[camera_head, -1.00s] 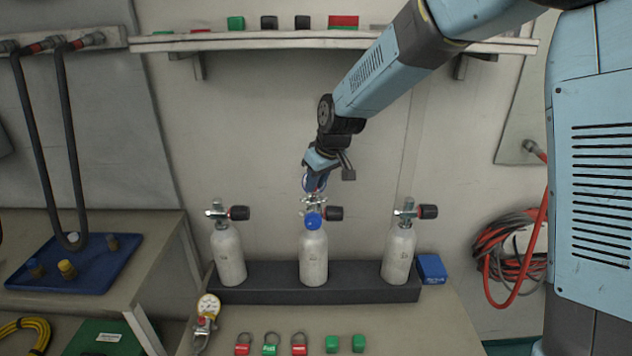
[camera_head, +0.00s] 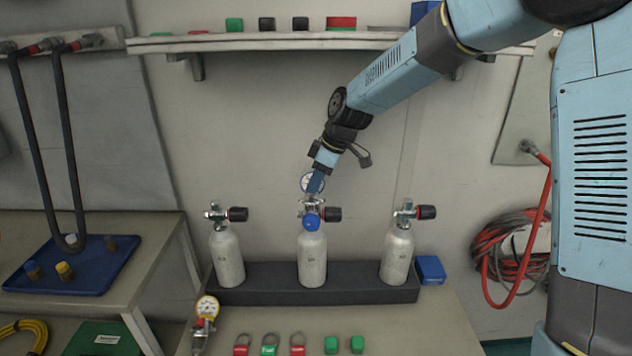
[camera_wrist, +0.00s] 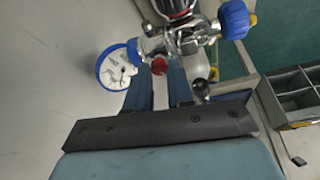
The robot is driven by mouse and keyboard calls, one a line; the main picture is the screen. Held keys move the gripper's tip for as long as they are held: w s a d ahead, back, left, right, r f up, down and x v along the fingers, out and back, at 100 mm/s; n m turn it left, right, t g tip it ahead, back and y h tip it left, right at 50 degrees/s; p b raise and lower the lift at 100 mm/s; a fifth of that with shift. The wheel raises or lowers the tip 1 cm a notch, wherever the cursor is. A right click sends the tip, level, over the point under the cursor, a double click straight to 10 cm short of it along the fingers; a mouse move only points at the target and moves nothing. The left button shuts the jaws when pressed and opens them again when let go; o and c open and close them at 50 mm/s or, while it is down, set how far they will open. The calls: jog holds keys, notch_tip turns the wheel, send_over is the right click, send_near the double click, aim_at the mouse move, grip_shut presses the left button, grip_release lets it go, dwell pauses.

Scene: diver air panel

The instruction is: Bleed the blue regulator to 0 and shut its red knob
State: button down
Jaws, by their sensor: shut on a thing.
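The blue regulator sits on the middle grey cylinder (camera_head: 312,262). Its blue handwheel (camera_head: 311,222) faces me and also shows in the wrist view (camera_wrist: 234,19). Its blue-rimmed gauge (camera_wrist: 115,67) is at the left of the wrist view; the needle is too small to read. The red knob (camera_wrist: 159,66) is between my fingertips. My gripper (camera_wrist: 160,78) is shut on the red knob, reaching in from above. In the head view my gripper (camera_head: 315,188) hides part of the gauge and the red knob.
Cylinders stand at left (camera_head: 227,258) and right (camera_head: 397,257) in a dark rack (camera_head: 345,284). A yellow-rimmed gauge (camera_head: 207,308) hangs at front left. Several red and green tags (camera_head: 269,345) lie in front.

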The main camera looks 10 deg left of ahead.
aim_at(321, 199)
dwell(0.3)
jog(key=c, duration=1)
grip_release()
jog(key=shift+d+r, duration=0.2)
jog(key=shift+r, duration=0.1)
jog(key=shift+v, duration=1.2)
jog(key=d, duration=1.2)
jog(key=shift+w+f, duration=0.1)
jog(key=shift+w, duration=0.25)
